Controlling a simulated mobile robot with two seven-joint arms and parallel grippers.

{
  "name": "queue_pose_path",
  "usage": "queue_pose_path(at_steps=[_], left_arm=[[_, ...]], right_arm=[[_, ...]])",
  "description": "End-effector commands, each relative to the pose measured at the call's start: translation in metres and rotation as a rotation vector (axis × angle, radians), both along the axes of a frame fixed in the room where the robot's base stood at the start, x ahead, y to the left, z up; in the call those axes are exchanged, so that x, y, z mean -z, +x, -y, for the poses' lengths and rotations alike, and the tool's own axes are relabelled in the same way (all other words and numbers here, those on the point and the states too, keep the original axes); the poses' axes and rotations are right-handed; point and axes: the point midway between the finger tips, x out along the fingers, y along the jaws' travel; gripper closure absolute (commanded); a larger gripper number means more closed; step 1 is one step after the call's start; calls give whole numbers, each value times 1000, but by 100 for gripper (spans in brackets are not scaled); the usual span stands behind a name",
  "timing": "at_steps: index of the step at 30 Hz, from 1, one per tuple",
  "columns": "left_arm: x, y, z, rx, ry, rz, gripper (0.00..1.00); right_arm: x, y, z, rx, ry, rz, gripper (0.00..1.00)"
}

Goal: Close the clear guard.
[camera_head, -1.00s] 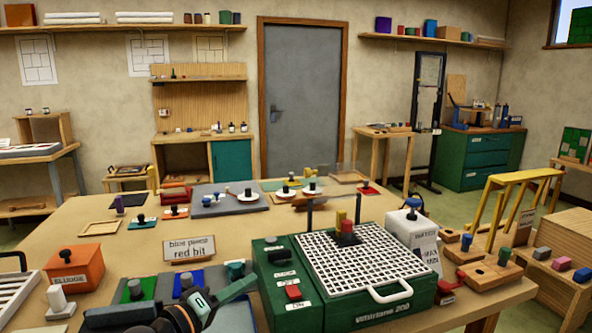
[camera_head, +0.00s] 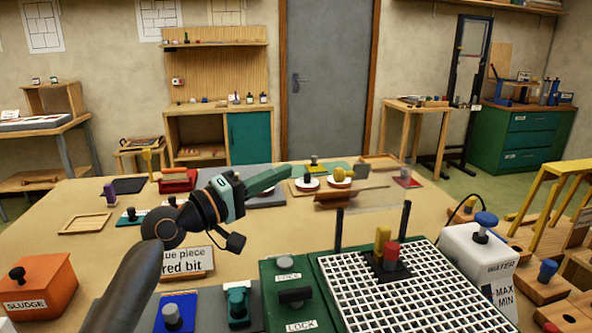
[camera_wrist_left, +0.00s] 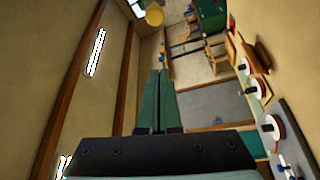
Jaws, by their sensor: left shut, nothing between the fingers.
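The green grinder (camera_head: 284,262) with its white grid top (camera_head: 400,290) stands at the front right of the table. Two dark upright posts (camera_head: 339,229) rise at the grid's back edge. The clear guard (camera_head: 372,212) is hard to see; a faint transparent sheet seems to stand raised between and above the posts, its edges unclear. My left gripper (camera_head: 284,176) is shut and empty, in the air left of and beyond the posts, pointing right. Its closed fingers (camera_wrist_left: 160,98) also show in the left wrist view. My right gripper is out of view.
Yellow and red blocks (camera_head: 383,240) stand on a dark patch of the grid. A white water tank (camera_head: 475,255) is right of the grinder. An orange sludge box (camera_head: 40,285) and a label card (camera_head: 187,262) are at left. The table's middle left is fairly clear.

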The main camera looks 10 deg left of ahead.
Motion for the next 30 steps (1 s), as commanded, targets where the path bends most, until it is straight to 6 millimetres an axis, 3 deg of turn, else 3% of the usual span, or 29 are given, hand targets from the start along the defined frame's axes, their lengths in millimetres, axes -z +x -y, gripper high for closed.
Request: queue_pose_path(at_steps=[6,16,24,30], left_arm=[[-9,27,30,3,-1,0,100],[-15,61,65,1,0,1,100],[-5,34,76,1,2,0,100],[-1,26,79,0,1,1,100]], right_arm=[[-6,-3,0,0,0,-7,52],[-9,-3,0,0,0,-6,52],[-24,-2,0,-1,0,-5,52],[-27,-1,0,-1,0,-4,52]])
